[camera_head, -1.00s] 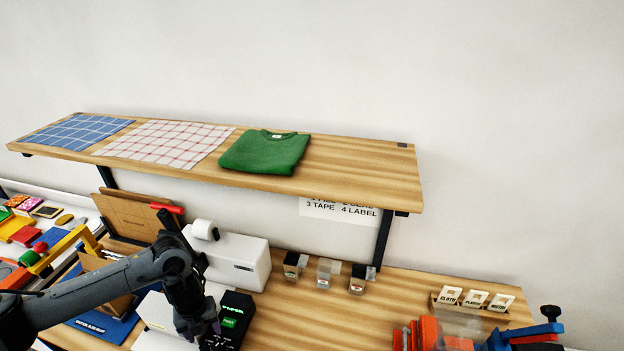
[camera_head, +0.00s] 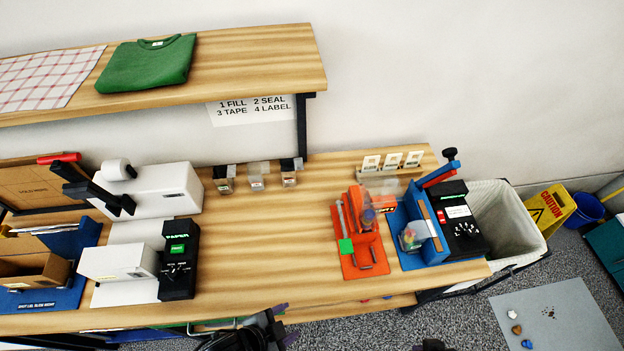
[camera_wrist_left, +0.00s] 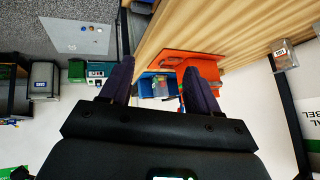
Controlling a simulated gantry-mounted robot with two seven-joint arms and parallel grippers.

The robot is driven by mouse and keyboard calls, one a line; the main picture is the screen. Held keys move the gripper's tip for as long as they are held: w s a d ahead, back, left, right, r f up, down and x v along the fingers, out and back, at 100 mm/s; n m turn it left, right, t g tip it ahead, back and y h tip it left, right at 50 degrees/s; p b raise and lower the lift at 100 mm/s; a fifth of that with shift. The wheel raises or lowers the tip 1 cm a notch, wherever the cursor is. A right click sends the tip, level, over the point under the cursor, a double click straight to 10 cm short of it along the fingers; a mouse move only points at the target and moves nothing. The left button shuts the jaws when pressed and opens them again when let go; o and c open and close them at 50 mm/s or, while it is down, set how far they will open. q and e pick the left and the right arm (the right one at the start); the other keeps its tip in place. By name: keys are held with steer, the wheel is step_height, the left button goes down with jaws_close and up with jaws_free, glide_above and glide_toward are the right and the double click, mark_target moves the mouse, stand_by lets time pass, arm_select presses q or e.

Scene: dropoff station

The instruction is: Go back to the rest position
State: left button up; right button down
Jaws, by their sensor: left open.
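My left gripper (camera_head: 284,322) is at the bottom edge of the head view, in front of the table's front edge. Its two dark purple fingers also show in the left wrist view (camera_wrist_left: 160,88), spread apart with nothing between them. It touches nothing that I can see.
The wooden table (camera_head: 265,240) has a clear middle. A black device (camera_head: 179,262) and white box stand left; an orange tool (camera_head: 362,235) and blue holder (camera_head: 412,225) stand right. A shelf (camera_head: 250,65) overhangs the back. A lined bin (camera_head: 505,215) stands beyond the right end.

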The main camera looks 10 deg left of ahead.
arm_select(q)
steer(key=s+a+r+n+g+y, duration=0.1)
steer(key=a+r+n+y, duration=0.1)
steer(key=a+n, duration=0.35)
steer(key=s+a+r+n+g+y, duration=0.1)
steer(key=a+r+n+y, duration=0.15)
steer(key=a+n, duration=0.35)
step_height(320, 180, up, 14)
steer(key=a+p, duration=0.1)
steer(key=p, duration=1.3)
steer(key=shift+s+a+f+m, duration=0.25)
steer(key=shift+s+m, duration=0.05)
steer(key=shift+m, duration=0.15)
